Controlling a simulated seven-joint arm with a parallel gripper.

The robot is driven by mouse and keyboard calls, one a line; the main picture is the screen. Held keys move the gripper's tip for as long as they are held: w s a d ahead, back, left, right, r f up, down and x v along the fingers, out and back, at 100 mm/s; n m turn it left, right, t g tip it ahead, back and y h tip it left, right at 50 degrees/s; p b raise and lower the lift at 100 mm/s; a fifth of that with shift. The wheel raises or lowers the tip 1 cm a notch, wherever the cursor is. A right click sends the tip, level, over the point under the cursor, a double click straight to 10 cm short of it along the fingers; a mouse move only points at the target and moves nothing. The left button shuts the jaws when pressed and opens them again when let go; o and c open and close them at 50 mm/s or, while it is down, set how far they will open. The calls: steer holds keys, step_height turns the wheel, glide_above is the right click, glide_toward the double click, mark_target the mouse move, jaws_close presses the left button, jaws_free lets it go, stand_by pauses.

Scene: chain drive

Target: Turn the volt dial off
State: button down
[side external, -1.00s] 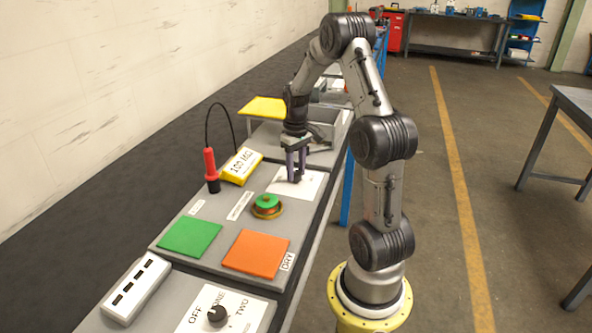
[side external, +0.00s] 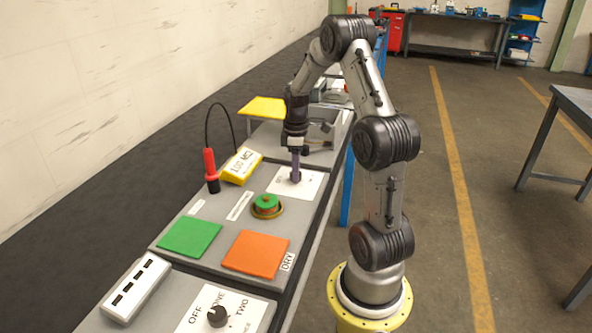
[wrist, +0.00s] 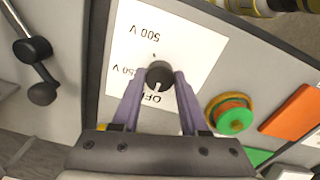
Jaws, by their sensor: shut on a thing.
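The volt dial (wrist: 160,74) is a round black knob on a white plate (wrist: 190,45) marked 500 V, a partly hidden "50 V" and OFF. The lettering is upside down in the wrist view. A pale mark on the knob shows on the side toward OFF. My gripper (wrist: 159,78) is shut on the dial, one purple finger on each side, and the fingers partly cover the lower labels. In the side view my gripper (side external: 295,178) points straight down onto the plate (side external: 313,187), and its fingers hide the dial.
A yellow meter (side external: 241,165) and a red probe (side external: 211,170) with a black cable stand behind-left. A green-topped round button (side external: 266,202), green pad (side external: 189,237), orange pad (side external: 256,253) and another dial (side external: 216,316) are nearer the camera. A grey bin (side external: 325,118) lies beyond.

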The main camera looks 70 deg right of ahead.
steer(key=shift+r, duration=0.15)
stand_by(0.4)
steer(key=shift+c, duration=2.2)
jaws_free()
step_height(320, 180, up, 14)
